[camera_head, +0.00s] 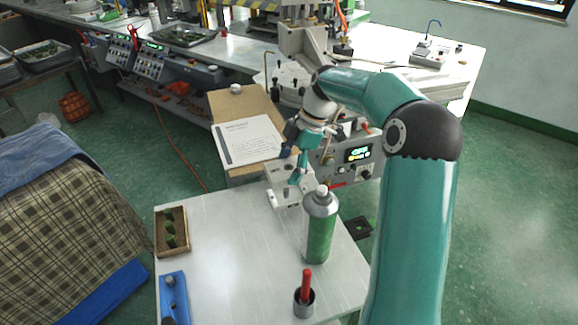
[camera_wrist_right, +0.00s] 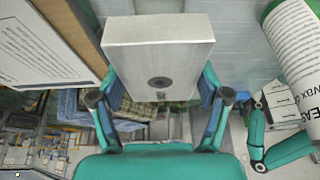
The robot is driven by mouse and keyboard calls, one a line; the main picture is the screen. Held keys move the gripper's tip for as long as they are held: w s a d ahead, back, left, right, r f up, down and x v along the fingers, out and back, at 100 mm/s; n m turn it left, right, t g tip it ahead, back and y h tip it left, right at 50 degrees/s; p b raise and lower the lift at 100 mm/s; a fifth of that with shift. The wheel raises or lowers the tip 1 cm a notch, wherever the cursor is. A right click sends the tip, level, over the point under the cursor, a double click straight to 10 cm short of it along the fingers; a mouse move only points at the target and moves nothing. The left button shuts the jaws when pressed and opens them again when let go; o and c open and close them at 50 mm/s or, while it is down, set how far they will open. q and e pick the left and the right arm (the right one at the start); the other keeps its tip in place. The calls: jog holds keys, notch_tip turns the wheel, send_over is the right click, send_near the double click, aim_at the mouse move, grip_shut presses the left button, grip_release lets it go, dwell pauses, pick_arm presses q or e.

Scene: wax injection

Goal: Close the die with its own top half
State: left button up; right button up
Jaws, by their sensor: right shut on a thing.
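My right gripper (camera_wrist_right: 160,105) is shut on a silver-grey metal block, the die's top half (camera_wrist_right: 160,55); one finger lies along each side. The face toward the wrist camera has a round dark recess and a smaller hole below it. In the head view my right gripper (camera_head: 297,165) points down over the far right corner of the white table. Pale metal die parts (camera_head: 285,190) show below and beside it, partly hidden by the fingers. I cannot tell there where the held half ends and whether it touches anything below. My left gripper is not in the head view.
A green-and-white spray can (camera_head: 320,228) stands just in front of the die area. A cup (camera_head: 304,302) with a red-handled tool, a wooden tray (camera_head: 172,232) and a blue tool holder (camera_head: 173,295) also stand on the table (camera_head: 235,255). Its middle is clear. The injection machine (camera_head: 350,155) stands behind.

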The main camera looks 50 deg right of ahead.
jog(key=b, duration=0.4)
send_over(290, 196)
jog(key=shift+w+f, duration=0.1)
jog(key=shift+f, duration=2.25)
jog(key=shift+p, duration=0.3)
jog(key=shift+f+b, duration=0.95)
jog(key=shift+b, duration=0.05)
jog(key=o, duration=1.4)
jog(key=shift+o, duration=0.2)
jog(key=v, duration=1.2)
